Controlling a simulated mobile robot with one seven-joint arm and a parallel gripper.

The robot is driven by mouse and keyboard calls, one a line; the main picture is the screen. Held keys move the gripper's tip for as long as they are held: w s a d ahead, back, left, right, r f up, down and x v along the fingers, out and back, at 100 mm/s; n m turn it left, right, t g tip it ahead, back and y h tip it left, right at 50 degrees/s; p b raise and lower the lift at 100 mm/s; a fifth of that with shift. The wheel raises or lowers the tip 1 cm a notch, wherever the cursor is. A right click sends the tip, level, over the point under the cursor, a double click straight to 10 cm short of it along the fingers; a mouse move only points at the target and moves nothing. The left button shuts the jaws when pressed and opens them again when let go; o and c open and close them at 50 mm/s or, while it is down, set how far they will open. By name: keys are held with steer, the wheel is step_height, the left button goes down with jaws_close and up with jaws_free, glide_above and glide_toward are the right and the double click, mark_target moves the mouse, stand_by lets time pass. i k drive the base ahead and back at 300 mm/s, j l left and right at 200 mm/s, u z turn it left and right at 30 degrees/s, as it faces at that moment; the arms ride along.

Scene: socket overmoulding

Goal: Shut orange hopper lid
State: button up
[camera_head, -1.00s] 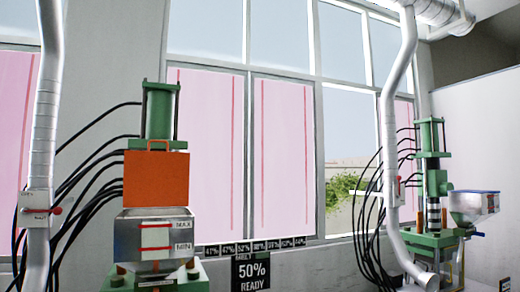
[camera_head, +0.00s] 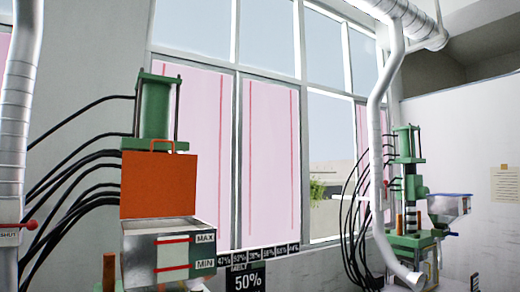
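The orange hopper lid (camera_head: 159,186) stands upright, open, at the back edge of the metal hopper (camera_head: 138,255) on the left. A thin orange handle (camera_head: 176,143) rises from the lid's top edge. The hopper's top opening shows pale in front of the lid. Its front has a sight window with red bars and MAX and MIN labels. My gripper is not in view.
A green press cylinder (camera_head: 155,108) stands behind the lid, with black hoses on its left. A second green press (camera_head: 408,190) with its own hopper (camera_head: 446,208) is at the right. Silver ducts (camera_head: 20,100) run vertically. A display (camera_head: 247,279) reads 50%.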

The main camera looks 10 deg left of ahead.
mark_target(155, 186)
steer(key=j, duration=0.85)
steer(key=j+z, duration=0.1)
steer(key=j, duration=0.7)
steer(key=k+j, duration=0.1)
steer(key=j, duration=0.75)
steer(key=k+j+z, duration=0.1)
steer(key=j, duration=0.7)
steer(key=i+l, duration=0.1)
steer(key=l, duration=0.2)
steer(key=i+l, duration=0.1)
steer(key=l, duration=0.15)
